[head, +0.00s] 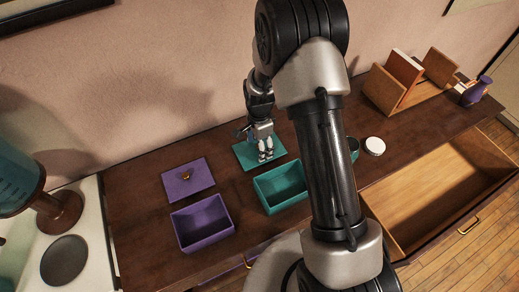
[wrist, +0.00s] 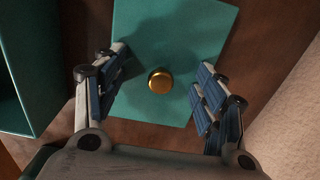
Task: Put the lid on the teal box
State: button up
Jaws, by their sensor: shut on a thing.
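The teal lid (head: 242,152) is a flat plate behind the open teal box (head: 268,200) on the dark wooden cabinet top. My gripper (head: 265,156) points down over the lid and is shut on it at its knob. In the wrist view, the lid (wrist: 190,25) lies below my gripper (wrist: 163,72), with its round gold knob (wrist: 160,80) between the fingers; the finger contact is hard to see. The teal box (wrist: 25,60) shows at the left edge of the wrist view. I cannot tell whether the lid is clear of the top.
A purple box (head: 203,222) and a purple lid (head: 175,183) with a gold knob stand to the left. A white round lid (head: 375,146) and a dark jar (head: 353,146) are to the right. An open drawer (head: 430,195) juts out at the front right. The wall is close behind.

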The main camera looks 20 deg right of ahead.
jog(key=shift+s+f, duration=0.1)
jog(key=shift+s, duration=0.1)
jog(key=c, duration=1)
